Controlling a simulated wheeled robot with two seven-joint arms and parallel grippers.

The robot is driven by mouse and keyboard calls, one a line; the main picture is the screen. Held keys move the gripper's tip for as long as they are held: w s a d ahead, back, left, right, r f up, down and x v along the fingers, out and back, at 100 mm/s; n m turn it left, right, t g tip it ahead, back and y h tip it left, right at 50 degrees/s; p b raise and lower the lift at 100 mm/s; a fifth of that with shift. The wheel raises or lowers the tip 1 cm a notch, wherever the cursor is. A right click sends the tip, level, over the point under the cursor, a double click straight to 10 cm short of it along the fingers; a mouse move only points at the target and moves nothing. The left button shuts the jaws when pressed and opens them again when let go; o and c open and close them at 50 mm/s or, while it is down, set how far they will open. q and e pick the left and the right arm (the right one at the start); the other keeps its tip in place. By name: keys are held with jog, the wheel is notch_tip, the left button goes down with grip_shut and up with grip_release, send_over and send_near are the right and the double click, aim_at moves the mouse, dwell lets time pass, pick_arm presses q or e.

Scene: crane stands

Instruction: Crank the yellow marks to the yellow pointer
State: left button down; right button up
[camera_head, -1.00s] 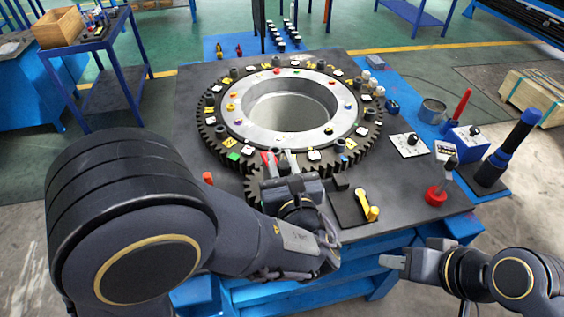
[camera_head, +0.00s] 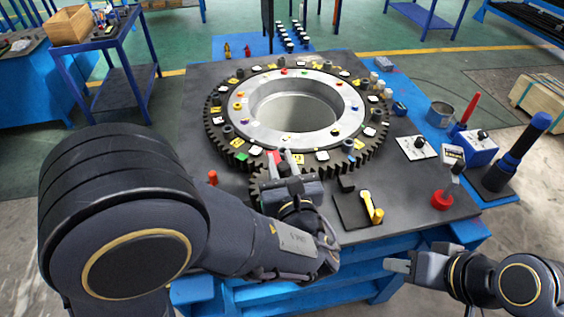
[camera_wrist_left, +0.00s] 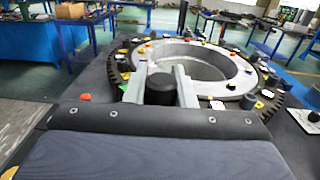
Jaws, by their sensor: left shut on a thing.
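A large dark toothed ring (camera_head: 213,125) lies flat on the dark table, with a pale metal ring inside it. Yellow marks (camera_head: 237,143) and white ones sit on its dark rim, among dark posts. My left gripper (camera_head: 285,160) is at the ring's near edge, above a smaller toothed wheel that its arm partly hides. In the left wrist view its fingers (camera_wrist_left: 160,88) are shut around a black upright knob (camera_wrist_left: 160,90). A yellow lever (camera_head: 372,206) stands on a dark plate right of it; I cannot tell which part is the yellow pointer. My right gripper (camera_head: 402,264) hangs empty off the table's front edge.
A red knob (camera_head: 213,177) stands left of the small wheel. A red round button (camera_head: 441,200), a control box (camera_head: 478,149), a grey cup (camera_head: 440,114) and a dark blue upright handle (camera_head: 517,150) stand at the right. The table's left side is bare.

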pick_arm(q)
jog(key=shift+a, duration=0.2)
jog(key=c, duration=1.2)
grip_release()
jog(key=shift+d, duration=0.1)
jog(key=shift+s, duration=0.1)
jog(key=b+v, duration=0.1)
jog(key=v, duration=0.6)
jog(key=shift+s, duration=0.25)
